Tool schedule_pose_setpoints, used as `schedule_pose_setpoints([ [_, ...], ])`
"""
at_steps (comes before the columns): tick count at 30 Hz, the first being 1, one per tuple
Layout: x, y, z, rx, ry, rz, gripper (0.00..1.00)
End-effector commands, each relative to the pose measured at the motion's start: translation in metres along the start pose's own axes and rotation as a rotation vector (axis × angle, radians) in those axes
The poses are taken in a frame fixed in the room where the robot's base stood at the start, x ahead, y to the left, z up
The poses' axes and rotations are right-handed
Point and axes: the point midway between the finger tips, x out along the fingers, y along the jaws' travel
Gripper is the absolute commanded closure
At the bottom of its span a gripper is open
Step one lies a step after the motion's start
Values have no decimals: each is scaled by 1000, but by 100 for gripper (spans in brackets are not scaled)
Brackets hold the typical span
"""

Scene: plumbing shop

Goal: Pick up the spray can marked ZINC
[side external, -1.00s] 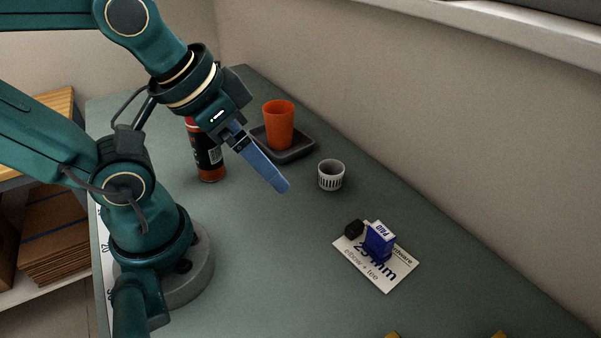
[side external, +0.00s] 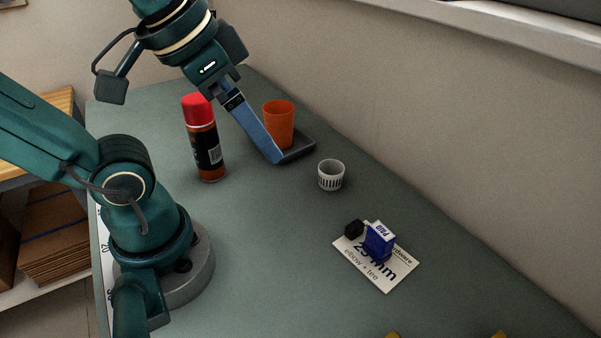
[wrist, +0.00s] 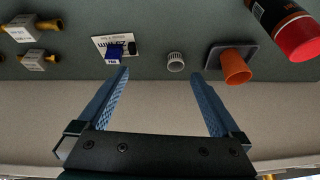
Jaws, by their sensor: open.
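The spray can (side external: 207,150) stands upright on the bench, with a red cap and a black and orange body. A white barcode patch shows, but the word ZINC cannot be read. The can also shows at the upper right corner of the wrist view (wrist: 274,12), partly cut off. My gripper (side external: 277,158) is to the right of the can in the side view, apart from it. In the wrist view my gripper (wrist: 161,72) is open with nothing between its two blue fingers, and the can lies outside them.
An orange cup (side external: 279,124) stands on a dark tray (side external: 300,151) behind the finger. A white ribbed cup (side external: 331,175) stands farther right. Brass fittings (wrist: 35,58) lie far left in the wrist view. A wall bounds the bench.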

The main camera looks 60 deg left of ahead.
Motion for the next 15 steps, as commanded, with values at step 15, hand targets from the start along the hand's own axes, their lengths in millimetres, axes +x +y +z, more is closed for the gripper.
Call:
schedule_pose_setpoints([
  [15,18,-154,46,1083,-906,-425,0],
])
